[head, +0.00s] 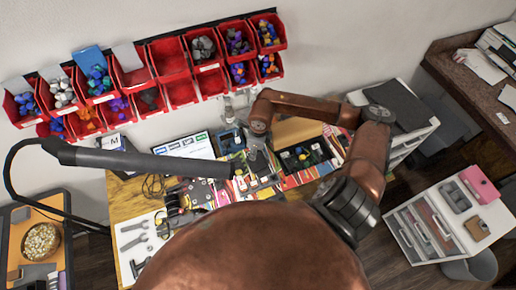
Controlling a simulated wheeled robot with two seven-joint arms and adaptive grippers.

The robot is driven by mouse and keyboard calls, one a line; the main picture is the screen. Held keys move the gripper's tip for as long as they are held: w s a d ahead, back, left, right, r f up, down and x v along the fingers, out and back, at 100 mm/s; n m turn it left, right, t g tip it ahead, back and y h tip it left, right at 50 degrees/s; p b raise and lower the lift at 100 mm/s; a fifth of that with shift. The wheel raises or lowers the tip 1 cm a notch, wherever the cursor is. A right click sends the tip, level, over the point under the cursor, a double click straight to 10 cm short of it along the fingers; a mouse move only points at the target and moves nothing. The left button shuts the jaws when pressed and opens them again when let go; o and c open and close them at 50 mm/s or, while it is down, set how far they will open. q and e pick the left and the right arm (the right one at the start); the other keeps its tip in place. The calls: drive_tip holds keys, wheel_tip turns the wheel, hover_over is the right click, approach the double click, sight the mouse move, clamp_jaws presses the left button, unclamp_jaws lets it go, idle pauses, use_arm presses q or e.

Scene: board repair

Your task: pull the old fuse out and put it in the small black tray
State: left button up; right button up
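My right arm comes in from the right and bends over the wooden workbench. Its gripper (256,160) points down over the cluttered middle, above small coloured parts. Its fingers are too small to tell whether they are open, shut or holding something. I cannot pick out the old fuse; the board seems to lie in the clutter under the gripper. A black tray (318,152) with small coloured pieces lies just right of the gripper; I cannot tell whether it is the small black tray. My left gripper is not in view.
A dark lamp arm (140,160) reaches across from the left. Red bins (170,62) of parts hang on the wall. Wrenches (134,240) lie at the bench's left front. White drawers (430,225) stand at the right. A large brown part of mine hides the front middle.

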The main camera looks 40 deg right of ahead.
drive_tip(key=shift+s+d+f+m+b, duration=0.1)
drive_tip(key=shift+d+f+m+b, duration=0.3)
drive_tip(key=shift+f, duration=0.35)
drive_tip(key=shift+s+d+f+m+b, duration=0.1)
drive_tip(key=shift+d+f+m+b, duration=0.05)
drive_tip(key=shift+f+m, duration=0.5)
drive_tip(key=shift+s+d+f+m+b, duration=0.1)
drive_tip(key=shift+d+f+m+b, duration=0.2)
drive_tip(key=shift+f, duration=0.55)
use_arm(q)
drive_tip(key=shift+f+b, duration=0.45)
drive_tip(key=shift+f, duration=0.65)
use_arm(e)
drive_tip(key=shift+f, duration=1.05)
drive_tip(key=o, duration=1)
